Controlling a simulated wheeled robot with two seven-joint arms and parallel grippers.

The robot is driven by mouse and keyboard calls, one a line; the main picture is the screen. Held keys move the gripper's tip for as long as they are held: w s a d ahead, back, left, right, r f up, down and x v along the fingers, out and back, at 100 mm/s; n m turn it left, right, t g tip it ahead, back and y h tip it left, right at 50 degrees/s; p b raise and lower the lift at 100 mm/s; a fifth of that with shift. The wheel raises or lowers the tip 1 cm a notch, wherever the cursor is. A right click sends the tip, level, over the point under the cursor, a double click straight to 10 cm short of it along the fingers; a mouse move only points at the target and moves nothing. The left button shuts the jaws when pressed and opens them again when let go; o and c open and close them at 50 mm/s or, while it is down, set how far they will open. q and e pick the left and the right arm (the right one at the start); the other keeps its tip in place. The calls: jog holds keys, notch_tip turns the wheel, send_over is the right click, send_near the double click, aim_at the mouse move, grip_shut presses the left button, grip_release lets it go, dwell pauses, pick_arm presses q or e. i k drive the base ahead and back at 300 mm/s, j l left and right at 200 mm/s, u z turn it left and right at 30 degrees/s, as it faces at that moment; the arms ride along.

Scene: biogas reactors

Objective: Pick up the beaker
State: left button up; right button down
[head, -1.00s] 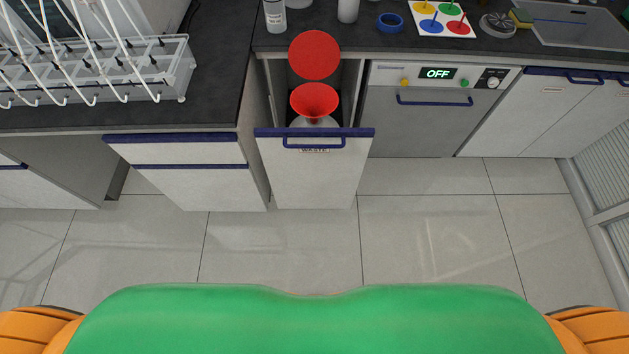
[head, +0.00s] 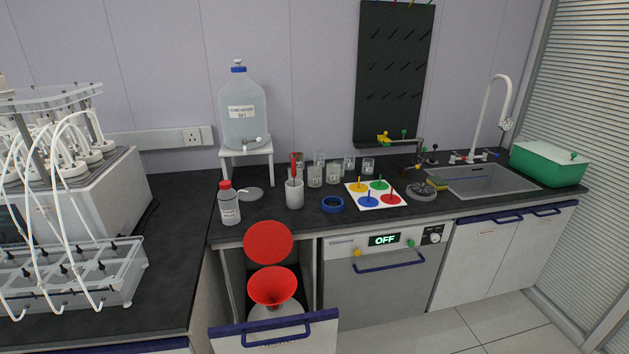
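Several small clear glass beakers stand in a cluster on the dark counter, behind the blue ring and the white cup. One beaker (head: 315,177) is at the front of the cluster and another beaker (head: 333,174) is just to its right. A smaller beaker (head: 368,167) stands a little apart at the right end. The frame does not show which one the task means. Neither of my grippers is in view.
Near the beakers are a white cup (head: 294,194) with a red item, a red-capped bottle (head: 229,205), a blue ring (head: 332,204) and a colored-dot card (head: 376,193). Below, an open waste drawer (head: 275,335) with a red funnel (head: 272,287) juts out.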

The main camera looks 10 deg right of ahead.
aim_at(314, 172)
jog(key=i+l+u, duration=0.15)
jog(key=l+u, duration=0.25)
jog(key=l, duration=0.45)
jog(key=l+u, duration=0.35)
jog(key=l, duration=0.5)
jog(key=l+u, duration=0.4)
jog(key=l, duration=0.5)
